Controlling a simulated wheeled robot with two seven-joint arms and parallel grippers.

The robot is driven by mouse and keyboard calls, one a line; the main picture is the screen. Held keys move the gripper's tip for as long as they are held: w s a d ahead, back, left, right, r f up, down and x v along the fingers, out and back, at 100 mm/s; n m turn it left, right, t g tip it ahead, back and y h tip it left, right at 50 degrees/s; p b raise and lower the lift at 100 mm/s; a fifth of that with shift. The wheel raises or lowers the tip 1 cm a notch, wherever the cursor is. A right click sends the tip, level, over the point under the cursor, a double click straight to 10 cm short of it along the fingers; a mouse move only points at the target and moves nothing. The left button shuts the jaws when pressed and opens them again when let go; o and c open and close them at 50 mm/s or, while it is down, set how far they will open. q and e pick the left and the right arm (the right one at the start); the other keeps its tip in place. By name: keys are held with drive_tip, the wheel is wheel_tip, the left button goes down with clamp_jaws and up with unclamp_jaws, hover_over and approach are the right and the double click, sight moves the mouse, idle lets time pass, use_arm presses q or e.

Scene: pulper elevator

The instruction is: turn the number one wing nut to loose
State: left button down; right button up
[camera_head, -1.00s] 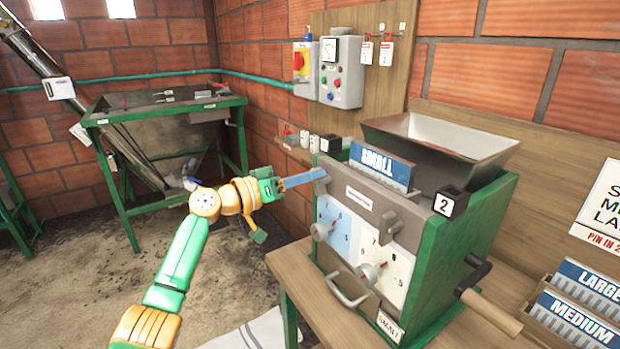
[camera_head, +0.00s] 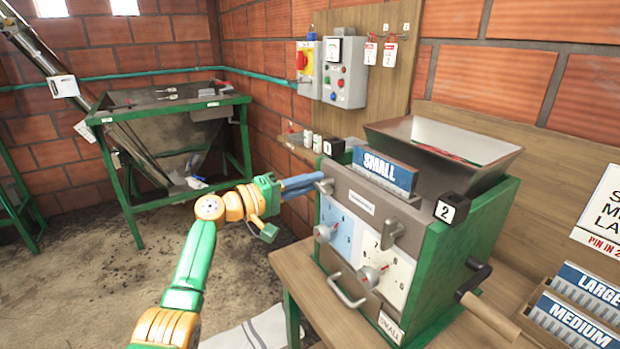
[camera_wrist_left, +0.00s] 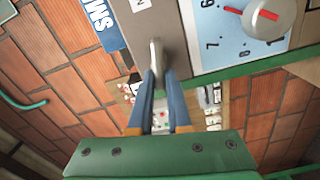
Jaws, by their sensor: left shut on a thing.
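The number one wing nut (camera_head: 325,186) is a small grey part on the upper left corner of the green machine's (camera_head: 450,250) grey front bar. In the left wrist view the wing nut (camera_wrist_left: 157,55) stands between the tips of my two blue fingers. My left gripper (camera_head: 318,182) is shut on it, coming in from the left. The fingertips cover part of the nut. A black block (camera_head: 333,148) marks that corner, its digit hard to read. A second wing nut (camera_head: 390,230) sits on the bar's right end, below the black block marked 2 (camera_head: 450,208). My right gripper is not in view.
A blue SMALL plate (camera_head: 383,172) stands on top in front of the metal hopper (camera_head: 445,140). Two dials (camera_head: 325,233), a handle (camera_head: 347,290) and a crank (camera_head: 485,305) stick out of the machine. LARGE and MEDIUM plates (camera_head: 580,310) lie at right. A control box (camera_head: 343,72) hangs behind.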

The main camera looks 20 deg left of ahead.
use_arm(q)
drive_tip(key=shift+d+f+n+p, duration=0.1)
drive_tip(key=shift+f+n+p, duration=0.25)
drive_tip(key=shift+n, duration=0.65)
drive_tip(key=c, duration=0.9)
unclamp_jaws()
drive_tip(key=shift+o, duration=0.2)
drive_tip(key=shift+d+r, duration=0.1)
drive_tip(key=b+v, duration=0.2)
drive_tip(key=v, duration=0.5)
